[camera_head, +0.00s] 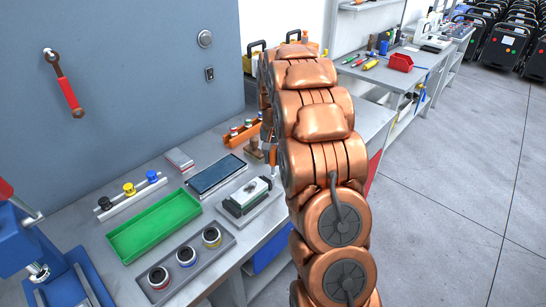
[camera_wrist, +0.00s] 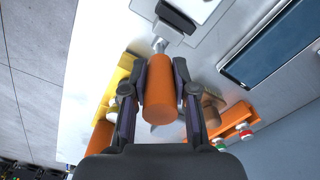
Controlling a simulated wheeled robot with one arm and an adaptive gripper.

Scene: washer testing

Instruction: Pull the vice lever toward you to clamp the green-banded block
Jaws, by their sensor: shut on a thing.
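In the wrist view, the lever's orange cylindrical handle (camera_wrist: 160,98) lies between my two dark fingers. A grey metal link (camera_wrist: 168,32) runs from the handle toward a dark part at the top. My gripper (camera_wrist: 160,68) is shut on the handle. My copper arm hides most of the gripper in the head view.
A dark flat tablet (camera_head: 216,175) and a green tray (camera_head: 153,226) lie left of the vice. A grey tray with several round parts (camera_head: 184,256) is in front. An orange rack (camera_head: 242,133) and a brown wooden-handled piece (camera_head: 254,150) stand behind, close to my gripper.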

